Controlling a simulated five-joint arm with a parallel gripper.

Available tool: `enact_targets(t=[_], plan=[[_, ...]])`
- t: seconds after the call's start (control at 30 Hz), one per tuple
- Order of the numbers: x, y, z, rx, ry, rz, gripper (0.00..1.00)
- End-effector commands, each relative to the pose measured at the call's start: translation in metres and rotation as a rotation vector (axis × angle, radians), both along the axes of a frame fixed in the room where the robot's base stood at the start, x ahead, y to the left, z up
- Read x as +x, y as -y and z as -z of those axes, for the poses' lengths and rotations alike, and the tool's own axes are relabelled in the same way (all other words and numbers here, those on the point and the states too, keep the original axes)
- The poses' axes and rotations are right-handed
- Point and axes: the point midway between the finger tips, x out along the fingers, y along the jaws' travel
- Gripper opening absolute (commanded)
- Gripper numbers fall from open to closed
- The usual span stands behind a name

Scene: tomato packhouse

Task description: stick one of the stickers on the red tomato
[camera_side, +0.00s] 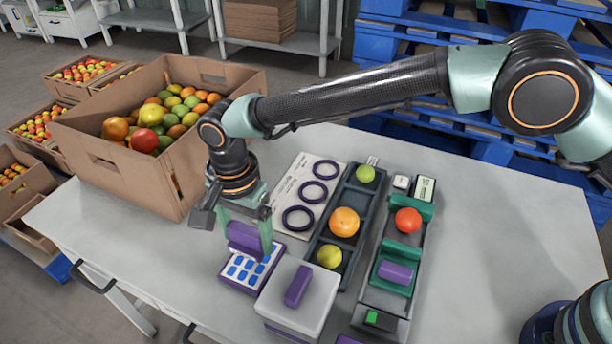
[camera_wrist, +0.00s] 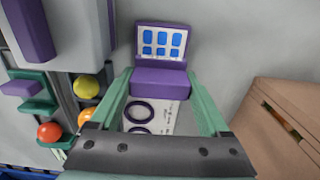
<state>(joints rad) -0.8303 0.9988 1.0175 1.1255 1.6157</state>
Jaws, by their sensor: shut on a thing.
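The red tomato (camera_side: 408,220) sits in a green holder on the right-hand tray; it also shows at the left of the wrist view (camera_wrist: 49,132). The stickers are blue shapes on a white sheet (camera_side: 240,277) with a purple border, at the near side of the table; the sheet also shows in the wrist view (camera_wrist: 162,43). My gripper (camera_side: 246,238) is shut on a purple block (camera_wrist: 160,82) at the edge of the sheet. I cannot tell whether the block is joined to the sheet or separate.
A white box (camera_side: 296,306) with a purple bar stands right of the sheet. A dark tray (camera_side: 322,240) holds an orange fruit and two yellow-green ones. A board (camera_side: 282,205) with purple rings lies behind the sheet. A cardboard box (camera_side: 120,170) of fruit stands at left.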

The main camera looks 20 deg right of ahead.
Motion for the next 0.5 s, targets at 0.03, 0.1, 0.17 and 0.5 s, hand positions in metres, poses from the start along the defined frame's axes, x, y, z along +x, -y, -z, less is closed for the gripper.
enact_targets(t=[0.03,0.1,0.17,0.5], plan=[[0.0,0.0,-0.005,0.002,0.002,0.0,0.4],[0.0,0.0,-0.01,0.001,0.001,0.0,0.4],[0.0,0.0,-0.014,0.002,0.002,0.0,0.4],[0.0,0.0,-0.034,0.001,0.001,0.0,0.4]])
